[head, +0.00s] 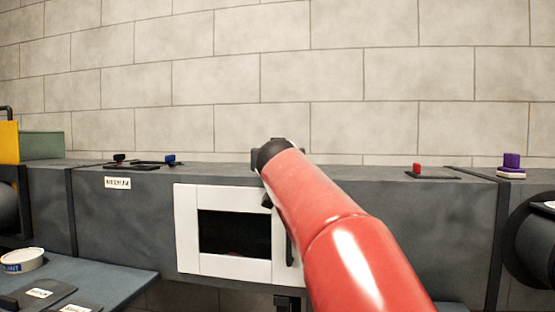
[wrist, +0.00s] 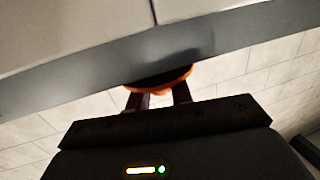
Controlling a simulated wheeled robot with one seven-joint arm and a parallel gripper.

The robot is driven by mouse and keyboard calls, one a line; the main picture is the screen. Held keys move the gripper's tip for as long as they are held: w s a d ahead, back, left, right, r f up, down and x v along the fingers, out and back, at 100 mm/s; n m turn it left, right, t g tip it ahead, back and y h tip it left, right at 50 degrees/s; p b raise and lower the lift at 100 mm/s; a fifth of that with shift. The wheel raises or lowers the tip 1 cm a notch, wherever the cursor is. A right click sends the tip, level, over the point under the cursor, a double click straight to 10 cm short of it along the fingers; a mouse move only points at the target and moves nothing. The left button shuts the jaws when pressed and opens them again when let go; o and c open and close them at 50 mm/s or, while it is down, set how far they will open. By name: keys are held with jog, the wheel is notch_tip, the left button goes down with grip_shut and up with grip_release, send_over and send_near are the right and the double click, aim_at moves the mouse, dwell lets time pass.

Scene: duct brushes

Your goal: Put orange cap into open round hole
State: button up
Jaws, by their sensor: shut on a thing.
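The orange cap (wrist: 184,77) is in the wrist view, between the fingers of my gripper (wrist: 158,94). My gripper is shut on it. The cap's near rim shows orange, with a dark oval area at its far side. Past it runs a grey duct surface (wrist: 90,85), very close to the cap; I cannot tell if they touch. In the head view my red arm reaches to the duct's top edge and hides the cap and the fingers.
The grey duct (head: 130,215) has a white-framed rectangular opening (head: 186,235) in its front. On its top stand a small red item (head: 417,167), a purple item (head: 511,161) and blue-handled item (head: 170,159). A white tub (head: 22,260) stands on the left shelf. A block wall is behind.

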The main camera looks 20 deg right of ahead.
jog(key=o, duration=1)
jog(key=b+v, duration=0.1)
jog(key=v, duration=0.7)
